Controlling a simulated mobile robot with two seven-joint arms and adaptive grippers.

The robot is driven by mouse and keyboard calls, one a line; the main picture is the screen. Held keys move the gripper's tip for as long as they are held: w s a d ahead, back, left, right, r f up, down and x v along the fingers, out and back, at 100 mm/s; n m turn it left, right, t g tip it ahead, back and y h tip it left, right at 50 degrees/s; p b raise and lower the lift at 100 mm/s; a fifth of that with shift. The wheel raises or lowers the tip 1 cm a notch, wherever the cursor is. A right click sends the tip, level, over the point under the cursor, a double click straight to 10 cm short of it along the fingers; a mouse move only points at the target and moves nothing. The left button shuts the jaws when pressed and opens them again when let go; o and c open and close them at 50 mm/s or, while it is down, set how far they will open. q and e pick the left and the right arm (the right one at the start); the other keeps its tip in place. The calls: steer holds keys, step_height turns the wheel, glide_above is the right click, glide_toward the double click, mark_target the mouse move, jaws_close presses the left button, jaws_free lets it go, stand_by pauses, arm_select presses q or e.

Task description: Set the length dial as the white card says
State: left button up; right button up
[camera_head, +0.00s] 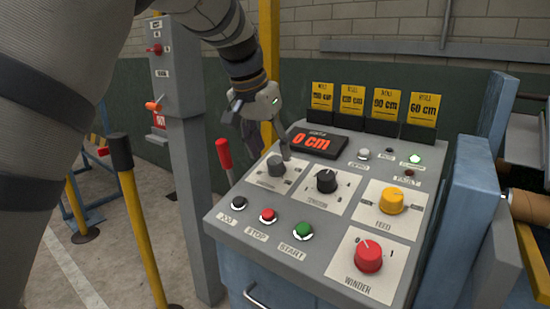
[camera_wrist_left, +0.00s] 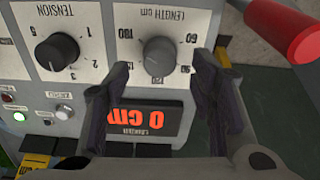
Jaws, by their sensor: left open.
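The length dial is a grey round knob (camera_head: 276,165) at the panel's back left. It also shows in the left wrist view (camera_wrist_left: 158,56), upside down, with several printed numbers around it; its white mark points toward the picture's bottom. The display (camera_head: 316,141) reads "0 cm"; it shows inverted in the wrist view (camera_wrist_left: 152,118). My left gripper (camera_head: 264,143) is open just above the dial. In the wrist view its fingers (camera_wrist_left: 163,66) stand on either side of the knob; contact cannot be told. I see no white card. My right gripper is out of view.
Several yellow cards (camera_head: 384,107) with cm values stand behind the panel. A black tension knob (camera_head: 326,181) sits right of the dial, a red-topped lever (camera_head: 224,154) left of it. The yellow feed knob (camera_head: 391,200), red winder knob (camera_head: 368,256) and push buttons (camera_head: 303,231) lie nearer.

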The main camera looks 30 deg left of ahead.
mark_target(274, 160)
arm_select(q)
steer(key=shift+x, duration=1.8)
steer(key=shift+w, duration=0.1)
steer(key=c, duration=1.1)
steer(key=shift+c, duration=0.2)
